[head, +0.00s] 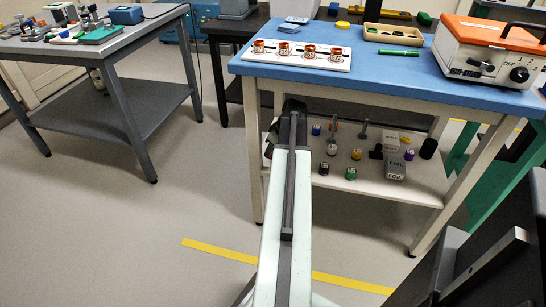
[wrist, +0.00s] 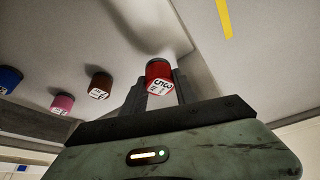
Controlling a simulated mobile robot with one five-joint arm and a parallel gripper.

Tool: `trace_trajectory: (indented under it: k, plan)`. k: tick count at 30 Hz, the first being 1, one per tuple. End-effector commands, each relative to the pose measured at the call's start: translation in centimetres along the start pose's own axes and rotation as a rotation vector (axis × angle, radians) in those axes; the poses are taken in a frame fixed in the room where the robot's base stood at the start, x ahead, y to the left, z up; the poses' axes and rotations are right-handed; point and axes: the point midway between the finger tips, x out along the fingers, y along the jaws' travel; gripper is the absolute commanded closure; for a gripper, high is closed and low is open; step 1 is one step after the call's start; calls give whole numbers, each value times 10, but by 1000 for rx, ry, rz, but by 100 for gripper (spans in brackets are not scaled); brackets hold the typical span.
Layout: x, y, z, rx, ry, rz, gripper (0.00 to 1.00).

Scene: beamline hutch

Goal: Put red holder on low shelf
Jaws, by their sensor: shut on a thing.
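In the wrist view my gripper (wrist: 160,90) is shut on a red holder (wrist: 158,69) with a white numbered end. The holder is over the pale low shelf (wrist: 85,45), close to its edge; I cannot tell whether it touches the surface. In the head view my arm reaches to the left part of the low shelf (head: 415,188) under the blue-topped table. The gripper and red holder are hidden there behind my arm.
Brown (wrist: 100,86), pink (wrist: 62,102) and blue (wrist: 9,78) holders stand beside my gripper. Several holders, posts and foil boxes (head: 396,167) crowd the shelf. The blue tabletop (head: 385,72) overhangs it. The table's front left leg (head: 255,150) is beside my arm.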

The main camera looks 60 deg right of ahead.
Motion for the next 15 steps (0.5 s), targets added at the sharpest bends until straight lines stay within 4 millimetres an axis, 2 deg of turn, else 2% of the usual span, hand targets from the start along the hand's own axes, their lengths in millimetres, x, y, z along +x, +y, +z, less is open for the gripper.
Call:
trace_trajectory:
  k: [6, 15]
  plan:
    - [34, 0, 15, 1, 0, 0, 100]
    - [32, 1, 14, 1, 0, 0, 100]
